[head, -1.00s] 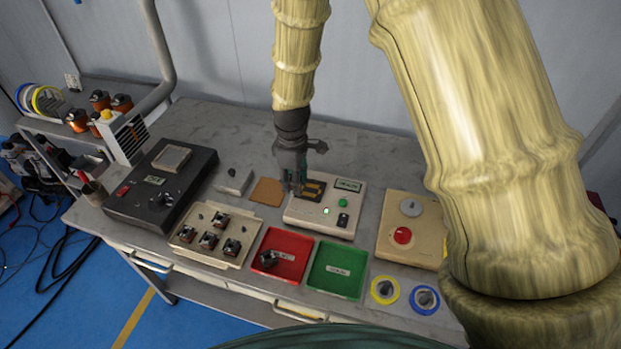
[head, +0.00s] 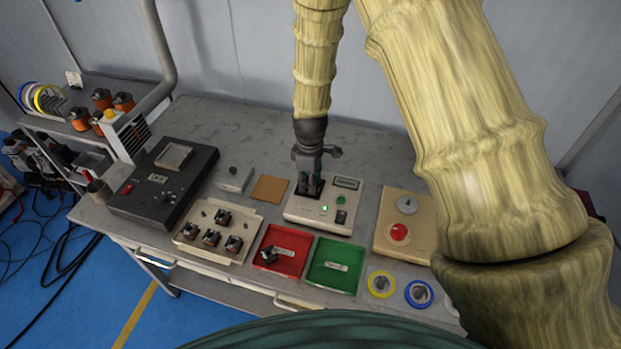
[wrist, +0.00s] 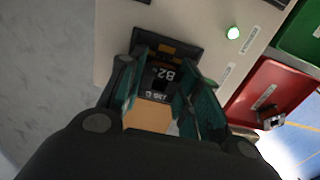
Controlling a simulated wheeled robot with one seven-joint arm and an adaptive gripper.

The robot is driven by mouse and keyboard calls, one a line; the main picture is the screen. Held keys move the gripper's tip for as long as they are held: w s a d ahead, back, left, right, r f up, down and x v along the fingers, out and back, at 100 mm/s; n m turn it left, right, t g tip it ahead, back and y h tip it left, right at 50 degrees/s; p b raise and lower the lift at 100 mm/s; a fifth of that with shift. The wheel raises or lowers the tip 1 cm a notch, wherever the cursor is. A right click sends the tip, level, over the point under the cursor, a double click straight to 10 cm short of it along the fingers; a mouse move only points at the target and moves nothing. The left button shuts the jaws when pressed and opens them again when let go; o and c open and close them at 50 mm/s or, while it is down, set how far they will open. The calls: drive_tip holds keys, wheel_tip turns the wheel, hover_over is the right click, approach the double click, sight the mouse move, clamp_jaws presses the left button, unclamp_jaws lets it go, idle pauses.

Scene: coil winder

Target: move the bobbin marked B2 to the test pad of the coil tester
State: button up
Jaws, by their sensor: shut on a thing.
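My gripper (wrist: 158,98) is shut on the bobbin marked B2 (wrist: 161,74), whose label shows between the green fingers in the wrist view. In the head view my gripper (head: 312,186) points down over the coil tester (head: 305,214), a pale box with a small display, a lit green lamp and a green button. The bobbin is hidden there. The dark test pad (wrist: 186,52) shows just beyond the bobbin in the wrist view. The bobbin is over the pad or on it; I cannot tell whether they touch.
A tray (head: 188,250) with several bobbins stands at left. A red bin (head: 292,262) holding one dark part and an empty green bin (head: 335,277) lie in front of the tester. A tan box with a red knob (head: 384,238) stands at right. A brown pad (head: 269,188) lies left of the tester.

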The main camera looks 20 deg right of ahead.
drive_tip(key=o, duration=1)
drive_tip(key=shift+f, duration=0.15)
drive_tip(key=shift+r+b, duration=1.95)
drive_tip(key=shift+r, duration=4.25)
